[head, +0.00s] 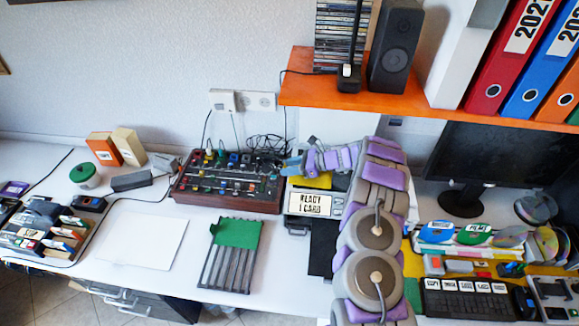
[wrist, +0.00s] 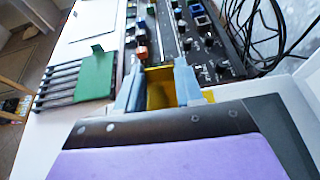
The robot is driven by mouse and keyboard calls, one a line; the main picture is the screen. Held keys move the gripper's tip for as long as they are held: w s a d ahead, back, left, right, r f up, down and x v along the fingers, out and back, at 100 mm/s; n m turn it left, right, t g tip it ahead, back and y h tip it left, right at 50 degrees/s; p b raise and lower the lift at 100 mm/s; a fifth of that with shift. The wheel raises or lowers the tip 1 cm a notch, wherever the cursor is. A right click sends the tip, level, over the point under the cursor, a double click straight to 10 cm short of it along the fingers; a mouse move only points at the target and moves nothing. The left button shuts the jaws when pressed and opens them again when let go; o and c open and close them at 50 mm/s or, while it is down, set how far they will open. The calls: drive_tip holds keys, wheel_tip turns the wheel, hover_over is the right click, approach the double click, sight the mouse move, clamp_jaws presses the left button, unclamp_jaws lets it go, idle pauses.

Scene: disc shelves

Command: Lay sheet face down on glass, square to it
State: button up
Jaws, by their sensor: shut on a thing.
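My gripper (head: 292,166) is at the left end of the arm, over the back left of a machine (head: 312,203) whose display reads "READY 1 CARD". In the wrist view its two blue-grey fingers (wrist: 158,88) are shut on a yellow piece (wrist: 160,75); yellow also shows below the gripper in the head view (head: 319,181). Which face of it is up cannot be told. A flat white sheet or panel (head: 143,240) lies on the desk at left. The glass cannot be clearly made out; my arm hides much of the machine.
A mixer-like panel with knobs (head: 228,180) stands just left of the machine, cables behind it. A green-topped rack (head: 235,235) lies in front. An orange shelf (head: 390,100) with a speaker (head: 395,45) hangs above. Discs and a keyboard (head: 470,300) crowd the right.

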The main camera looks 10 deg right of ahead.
drive_tip(key=shift+f, duration=0.3)
drive_tip(key=o, duration=1.1)
drive_tip(key=shift+d, duration=0.1)
drive_tip(key=p+v, duration=0.2)
drive_tip(key=v, duration=1.4)
drive_tip(key=shift+w+d+f+p, duration=0.1)
drive_tip(key=shift+w+p, duration=0.05)
drive_tip(key=shift+p, duration=0.25)
drive_tip(key=shift+s+d+r, duration=0.25)
drive_tip(key=shift+d, duration=0.35)
